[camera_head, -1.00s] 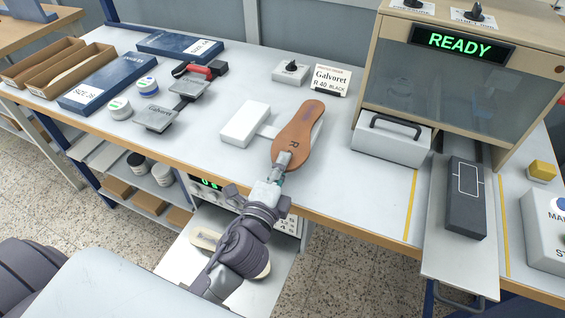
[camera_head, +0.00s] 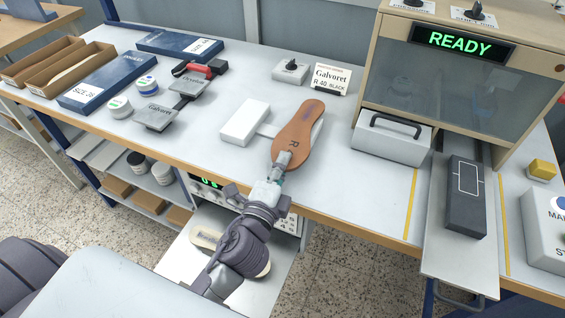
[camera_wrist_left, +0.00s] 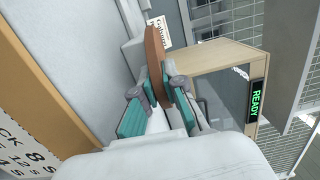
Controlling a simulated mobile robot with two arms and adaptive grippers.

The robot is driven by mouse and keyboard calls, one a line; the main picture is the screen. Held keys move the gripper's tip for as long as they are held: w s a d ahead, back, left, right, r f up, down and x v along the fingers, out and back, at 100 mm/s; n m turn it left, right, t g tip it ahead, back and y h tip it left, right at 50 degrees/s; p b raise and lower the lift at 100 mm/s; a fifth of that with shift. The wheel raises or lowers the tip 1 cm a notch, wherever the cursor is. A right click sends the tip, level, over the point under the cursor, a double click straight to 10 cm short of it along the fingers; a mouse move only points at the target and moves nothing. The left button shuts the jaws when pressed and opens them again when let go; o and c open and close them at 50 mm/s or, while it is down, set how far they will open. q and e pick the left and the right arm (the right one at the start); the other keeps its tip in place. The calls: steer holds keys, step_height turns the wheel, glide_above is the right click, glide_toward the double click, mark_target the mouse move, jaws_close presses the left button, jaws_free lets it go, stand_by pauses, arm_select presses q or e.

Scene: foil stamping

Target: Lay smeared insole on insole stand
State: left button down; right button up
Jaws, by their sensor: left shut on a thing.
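The brown insole (camera_head: 297,130), marked with an R, is over the insole stand in the head view. The stand has a white block (camera_head: 245,123) on the left and a pale part (camera_head: 318,134) showing past the insole's right edge. The insole hides most of the stand's top, and I cannot tell whether the two touch. My left gripper (camera_head: 283,160) is shut on the near end of the insole. In the left wrist view the insole (camera_wrist_left: 154,52) shows edge-on between the teal fingers of the left gripper (camera_wrist_left: 157,88). My right gripper is not in view.
The machine with a READY display (camera_head: 458,42) stands at the right, with a grey handled block (camera_head: 391,140) in front. A dark pad (camera_head: 466,200) lies on its slide. Blue boxes (camera_head: 108,80), jars and metal plates (camera_head: 156,118) are at the left. A label card (camera_head: 331,79) stands behind the insole.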

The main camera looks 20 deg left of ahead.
arm_select(q)
steer(key=shift+f, duration=0.1)
steer(key=c, duration=1.2)
jaws_free()
steer(key=shift+s, duration=0.1)
steer(key=shift+s+f, duration=0.1)
steer(key=shift+s, duration=0.2)
steer(key=s, duration=0.6)
steer(key=shift+s+d, duration=0.15)
steer(key=shift+s, duration=0.25)
